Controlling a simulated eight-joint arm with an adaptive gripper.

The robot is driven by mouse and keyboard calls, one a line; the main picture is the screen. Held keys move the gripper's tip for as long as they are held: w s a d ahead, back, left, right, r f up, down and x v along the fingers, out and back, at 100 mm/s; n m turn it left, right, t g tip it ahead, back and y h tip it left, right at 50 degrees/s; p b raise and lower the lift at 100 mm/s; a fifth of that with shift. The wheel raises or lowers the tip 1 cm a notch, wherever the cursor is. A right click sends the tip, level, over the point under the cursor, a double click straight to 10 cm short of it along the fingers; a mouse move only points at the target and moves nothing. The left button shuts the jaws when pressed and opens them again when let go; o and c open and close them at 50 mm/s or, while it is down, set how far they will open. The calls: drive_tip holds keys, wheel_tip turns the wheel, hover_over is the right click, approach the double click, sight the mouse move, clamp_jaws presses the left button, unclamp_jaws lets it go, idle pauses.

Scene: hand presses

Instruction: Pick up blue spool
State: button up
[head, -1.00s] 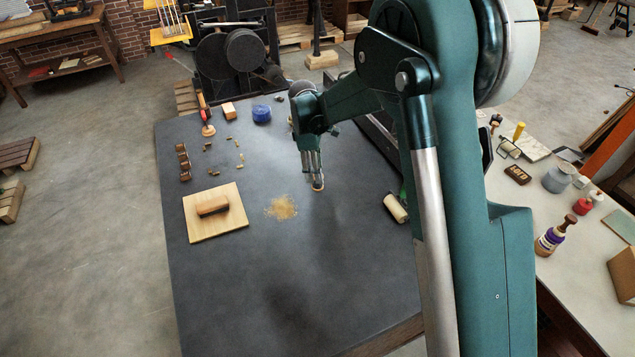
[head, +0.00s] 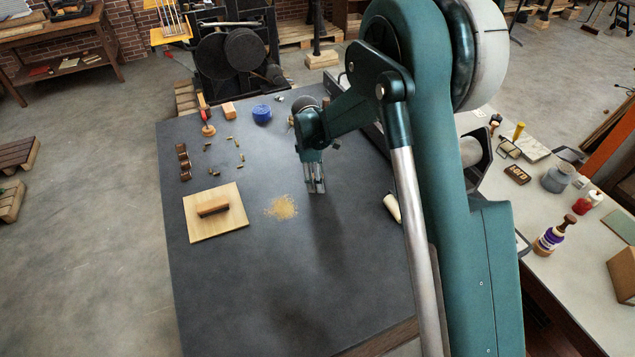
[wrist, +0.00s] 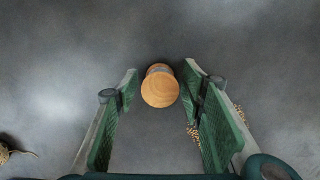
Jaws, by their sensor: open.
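A blue spool (head: 262,114) stands near the back of the dark table, beside an orange-brown block. It is behind and to the left of my gripper (head: 315,190) in the head view. My gripper is open and points down over the middle of the table. In the wrist view, its two green-padded fingers (wrist: 162,90) stand apart. A round wooden-topped piece (wrist: 160,89) shows between and just beyond the fingertips. I cannot tell whether the fingers touch it. No blue spool shows in the wrist view.
A wooden board (head: 235,230) with a brown block lies at the left. Small brass pieces (head: 240,157) are scattered toward the back. The table's front is clear.

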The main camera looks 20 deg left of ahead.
drive_tip(key=c, duration=0.8)
drive_tip(key=shift+r, duration=0.1)
drive_tip(key=shift+r, duration=4.9)
